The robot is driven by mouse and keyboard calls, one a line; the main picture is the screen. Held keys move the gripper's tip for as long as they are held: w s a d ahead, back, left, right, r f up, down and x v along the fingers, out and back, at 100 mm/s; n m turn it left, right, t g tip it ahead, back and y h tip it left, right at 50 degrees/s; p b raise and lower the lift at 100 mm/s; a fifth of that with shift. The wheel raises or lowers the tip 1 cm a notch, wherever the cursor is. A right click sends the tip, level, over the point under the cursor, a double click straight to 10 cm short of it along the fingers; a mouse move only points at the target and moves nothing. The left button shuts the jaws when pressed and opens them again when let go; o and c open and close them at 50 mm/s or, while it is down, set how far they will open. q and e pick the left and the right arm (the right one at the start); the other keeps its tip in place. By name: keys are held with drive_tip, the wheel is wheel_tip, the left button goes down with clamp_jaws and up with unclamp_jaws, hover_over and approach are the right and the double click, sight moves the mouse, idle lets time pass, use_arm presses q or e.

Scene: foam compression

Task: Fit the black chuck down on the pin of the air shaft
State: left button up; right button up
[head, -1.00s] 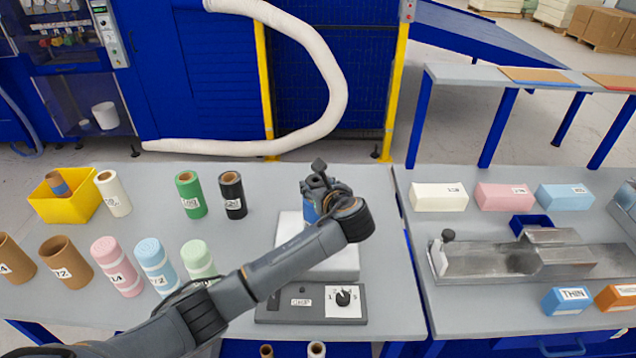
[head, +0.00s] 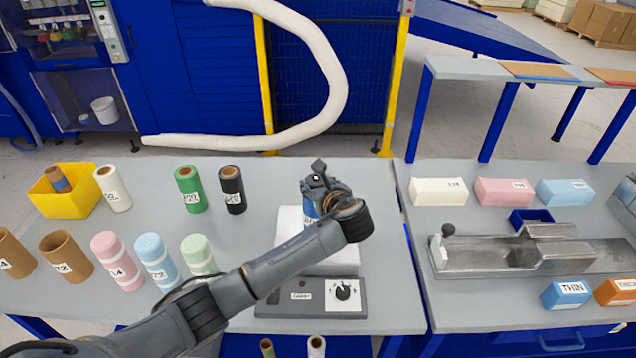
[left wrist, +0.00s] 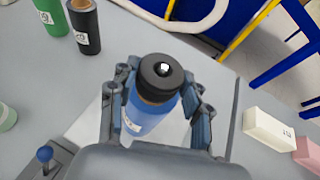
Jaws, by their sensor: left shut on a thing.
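A blue foam roll (left wrist: 142,122) with a white label stands upright between the fingers of my left gripper (left wrist: 163,72). The black chuck (left wrist: 161,78) is a round disc at the roll's top end, with a bright spot in its central hole. A brown core edge shows just under it. In the head view my left gripper (head: 319,180) closes around the blue roll (head: 311,208) above the pale platform (head: 345,262). The fingers hide most of the roll. I cannot tell how deep the chuck sits on the pin. My right gripper is not in view.
A grey control box (head: 312,298) with a black knob stands in front of the platform. Green (head: 189,190) and black (head: 231,190) rolls stand behind left; several other rolls and a yellow bin (head: 68,200) stand farther left. Foam blocks and a metal fixture (head: 530,258) occupy the right table.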

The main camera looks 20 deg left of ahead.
use_arm(q)
drive_tip(key=shift+f, duration=0.45)
drive_tip(key=o, duration=1.3)
drive_tip(key=shift+s+d+r+p, duration=0.35)
drive_tip(key=shift+s+d+r, duration=0.35)
drive_tip(key=shift+s+r, duration=0.3)
drive_tip(key=shift+s+d+r, duration=0.6)
drive_tip(key=shift+s+r, duration=0.25)
drive_tip(key=shift+r, duration=0.1)
drive_tip(key=shift+s+d+r, duration=0.6)
drive_tip(key=shift+s+r, duration=0.2)
drive_tip(key=shift+r, duration=0.1)
